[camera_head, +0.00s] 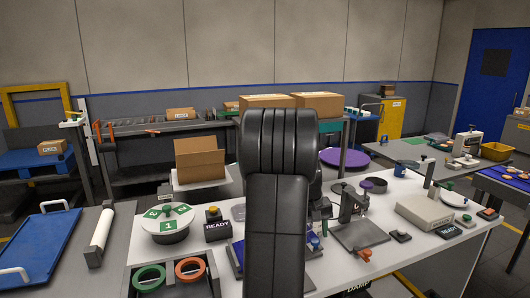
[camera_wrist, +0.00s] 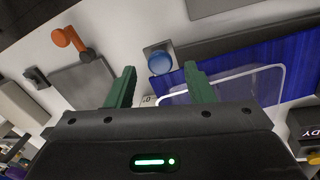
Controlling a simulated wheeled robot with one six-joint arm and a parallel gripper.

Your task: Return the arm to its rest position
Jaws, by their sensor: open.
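My gripper (camera_wrist: 162,85) shows in the wrist view with its two green fingers wide apart and nothing between them. It hangs over the white work table, near a blue round button (camera_wrist: 160,62) on a grey base. A clear rounded tray or lid (camera_wrist: 240,85) lies on a blue surface (camera_wrist: 295,60) beside the right finger. In the head view my dark arm stands upright in the middle and hides much of the table (camera_head: 408,250); I cannot make out the gripper clearly there.
To the right stand a press-like fixture (camera_head: 354,215) and a beige machine (camera_head: 424,210). An open carton (camera_head: 199,160) stands behind.

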